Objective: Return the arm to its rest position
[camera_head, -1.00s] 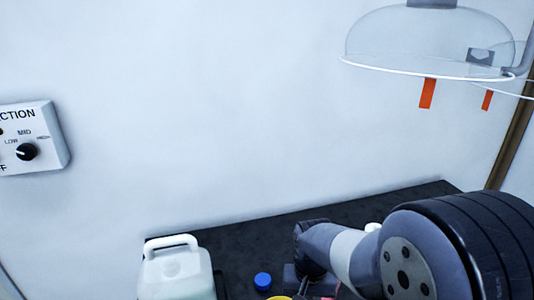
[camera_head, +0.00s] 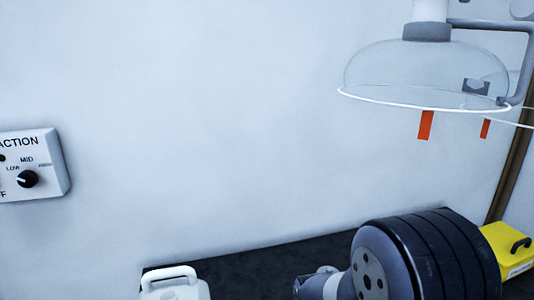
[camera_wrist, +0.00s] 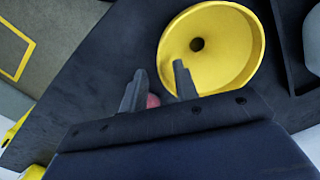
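My gripper (camera_wrist: 159,67) shows in the wrist view with its two fingers apart. A small pinkish-red thing (camera_wrist: 152,101) shows between the fingers, near the left one, and is mostly hidden. It does not appear to be gripped. A yellow round dish or funnel (camera_wrist: 232,62) with a dark hole in its middle lies just beyond the right finger. In the head view my arm shows at the lower right, folded low over the dark bench (camera_head: 240,265). My gripper is out of sight there.
A white-handled jug (camera_head: 172,287) stands at the bench's left. A clear extraction hood (camera_head: 400,75) with orange strips hangs above my arm. A yellow case (camera_head: 510,245) is at the right. A control box (camera_head: 45,165) is on the wall.

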